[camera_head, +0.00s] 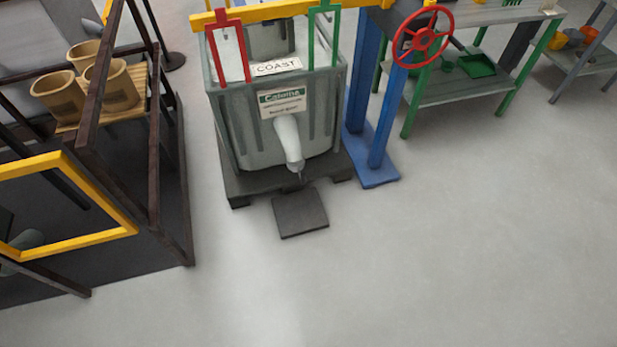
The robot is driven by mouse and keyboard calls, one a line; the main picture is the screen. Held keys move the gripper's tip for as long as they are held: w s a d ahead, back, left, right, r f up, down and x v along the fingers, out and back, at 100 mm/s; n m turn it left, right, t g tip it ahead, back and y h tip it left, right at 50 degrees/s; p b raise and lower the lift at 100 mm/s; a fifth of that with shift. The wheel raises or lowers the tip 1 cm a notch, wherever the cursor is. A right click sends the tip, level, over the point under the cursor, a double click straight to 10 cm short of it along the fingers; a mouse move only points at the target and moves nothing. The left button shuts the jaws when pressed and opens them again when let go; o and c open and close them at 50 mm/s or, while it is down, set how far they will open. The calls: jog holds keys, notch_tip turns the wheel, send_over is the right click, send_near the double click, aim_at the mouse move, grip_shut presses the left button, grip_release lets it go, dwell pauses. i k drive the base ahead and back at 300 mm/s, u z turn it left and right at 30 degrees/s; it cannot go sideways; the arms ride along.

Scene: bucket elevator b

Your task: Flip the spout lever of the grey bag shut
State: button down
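The grey bag (235,125) stands upright on a dark pallet (240,185) at the top centre. It bears a white sign reading COAST and a green-and-white label. A pale spout (288,142) slopes down from its front, with its lower end above a dark square plate (300,213) on the floor. A small dark part shows at the spout's lower end; it is too small to tell whether this is the lever or how it is set. My gripper is not in view.
A dark frame with a yellow-edged opening (75,240) and several tan buckets (112,88) stands at left. A blue post (380,120), a red handwheel (422,35) and a green-legged bench (465,88) are at right. Floor in front and right is clear.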

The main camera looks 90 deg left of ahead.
aim_at(303, 175)
jog(key=u, duration=4.7)
jog(key=i, duration=1)
